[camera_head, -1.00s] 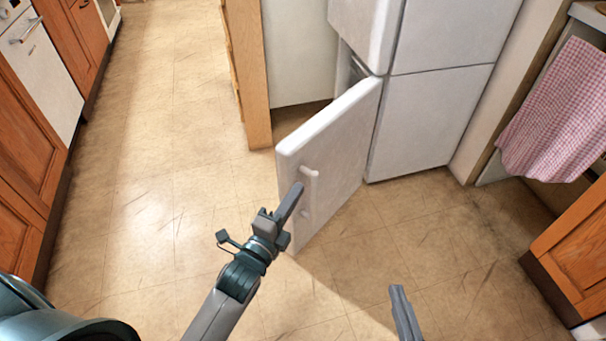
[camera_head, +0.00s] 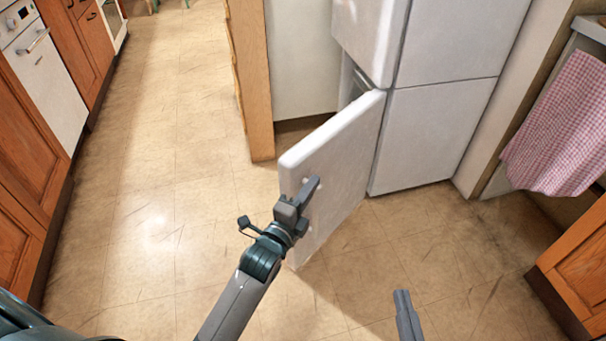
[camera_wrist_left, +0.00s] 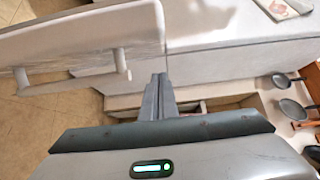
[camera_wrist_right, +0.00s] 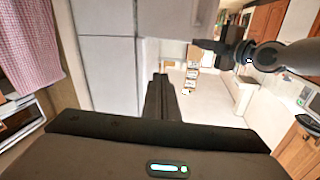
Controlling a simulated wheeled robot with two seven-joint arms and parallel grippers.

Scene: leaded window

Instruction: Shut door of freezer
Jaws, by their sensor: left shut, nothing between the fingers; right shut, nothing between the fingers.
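The freezer door (camera_head: 345,158) is the lower white door of the fridge-freezer (camera_head: 430,130). It stands open, swung out toward me and the left. My left gripper (camera_head: 313,186) is shut and empty, in front of the door's outer face, and hides most of its handle in the head view. In the left wrist view the handle (camera_wrist_left: 75,84) is at the left, and the fingers (camera_wrist_left: 159,95) are to the right of it, apart from it. My right gripper (camera_head: 403,298) is shut and empty over the floor, right of the door; its fingers also show in the right wrist view (camera_wrist_right: 161,95).
The upper door (camera_head: 368,35) also sticks out above the freezer door. A wooden panel end (camera_head: 250,80) stands left of the fridge. A checked pink towel (camera_head: 560,125) hangs at the right. Wooden cabinets (camera_head: 25,140) line the left. The floor (camera_head: 170,180) between is clear.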

